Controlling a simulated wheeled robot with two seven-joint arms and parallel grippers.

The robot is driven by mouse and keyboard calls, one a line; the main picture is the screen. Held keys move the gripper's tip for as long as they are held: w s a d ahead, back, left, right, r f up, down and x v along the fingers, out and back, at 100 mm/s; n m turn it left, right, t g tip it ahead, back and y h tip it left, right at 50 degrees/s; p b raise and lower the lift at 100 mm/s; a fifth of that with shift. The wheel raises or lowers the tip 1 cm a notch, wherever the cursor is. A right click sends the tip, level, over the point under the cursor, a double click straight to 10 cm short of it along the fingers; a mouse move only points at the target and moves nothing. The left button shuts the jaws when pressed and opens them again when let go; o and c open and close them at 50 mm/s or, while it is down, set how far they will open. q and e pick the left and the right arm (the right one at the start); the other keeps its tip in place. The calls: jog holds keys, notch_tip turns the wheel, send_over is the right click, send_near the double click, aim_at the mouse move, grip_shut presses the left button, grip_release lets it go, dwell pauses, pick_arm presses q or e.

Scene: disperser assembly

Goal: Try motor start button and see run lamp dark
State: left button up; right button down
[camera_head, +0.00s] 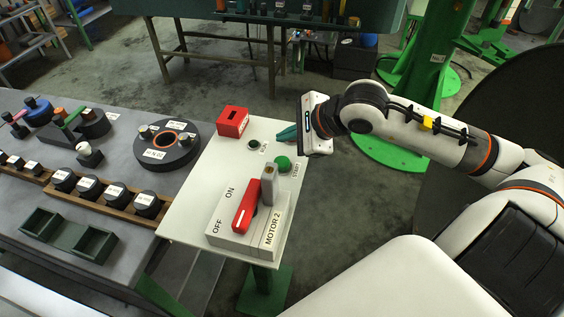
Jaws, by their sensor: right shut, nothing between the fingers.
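The green start button (283,163) stands on the right part of the pale control panel (195,200), beside a START label. A small round lamp (253,145) sits up and left of it and looks dark. My right gripper (281,135) is shut and empty, its green fingers pointing left over the panel's far right edge, just beyond the button in the picture. I see no clear contact with the button. A red switch handle (244,208) lies on a pale base marked MOTOR 2, OFF and ON. My left gripper is out of view.
A grey upright block (268,190), perhaps a lock, stands beside the handle. A red box (232,121) sits at the panel's far end. The grey table (120,145) on the left carries labelled dark parts, a wooden rack and a green tray (98,242). A green column (425,70) stands behind my right arm.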

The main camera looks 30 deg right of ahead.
aim_at(287, 164)
notch_tip(287, 164, down, 4)
jog(key=b, duration=0.2)
jog(key=shift+f+b, duration=0.15)
jog(key=shift+b, duration=0.25)
jog(key=shift+f+b, duration=0.35)
jog(key=shift+b, duration=0.1)
jog(key=shift+r, duration=0.1)
dwell(1.1)
jog(key=shift+f+b, duration=0.45)
jog(key=shift+b, duration=0.35)
